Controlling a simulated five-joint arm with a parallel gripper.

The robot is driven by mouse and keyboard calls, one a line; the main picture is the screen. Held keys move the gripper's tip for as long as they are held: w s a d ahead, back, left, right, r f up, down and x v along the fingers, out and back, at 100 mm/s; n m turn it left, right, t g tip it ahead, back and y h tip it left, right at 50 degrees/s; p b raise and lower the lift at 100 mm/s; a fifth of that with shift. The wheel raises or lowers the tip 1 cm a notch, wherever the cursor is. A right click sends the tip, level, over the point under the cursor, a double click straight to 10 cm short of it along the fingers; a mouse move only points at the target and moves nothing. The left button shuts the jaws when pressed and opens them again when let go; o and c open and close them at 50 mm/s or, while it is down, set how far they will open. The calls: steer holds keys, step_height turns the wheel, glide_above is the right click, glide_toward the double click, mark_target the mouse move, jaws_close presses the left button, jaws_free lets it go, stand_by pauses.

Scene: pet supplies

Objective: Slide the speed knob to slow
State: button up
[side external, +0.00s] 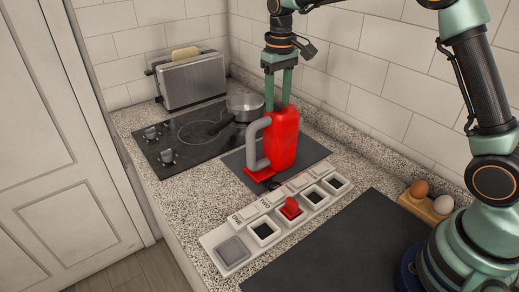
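A red knob (291,209) stands up from one of the dark square slots in a long white panel (210,241) on the counter. The panel's small lettering is too small to read surely, so I cannot tell which end is slow. My gripper (277,104) points down at the back of the counter, well above and behind the knob, not touching it. Its two green fingers are apart. Their tips meet the top of a red jug (285,140) in the picture, and the jug hides their ends. I cannot see whether they touch it.
The red jug with its grey handle stands on a dark mat (312,148), behind the panel. A black cooktop (170,148) with a steel pot (245,106) and a toaster (192,82) are at left. Eggs in a wooden holder (422,207) are at right. A dark board (345,245) lies in front.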

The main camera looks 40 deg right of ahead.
mark_target(279, 104)
step_height(279, 104, up, 12)
stand_by(0.6)
steer(key=s+d+r+t, duration=0.1)
steer(key=s+r+t, duration=0.15)
steer(key=s, duration=0.75)
steer(key=s+f+t, duration=0.3)
steer(key=s+f, duration=0.5)
steer(key=s, duration=0.2)
steer(key=shift+s+d+f, duration=0.2)
steer(key=shift+s+d, duration=0.05)
steer(key=shift+d, duration=0.05)
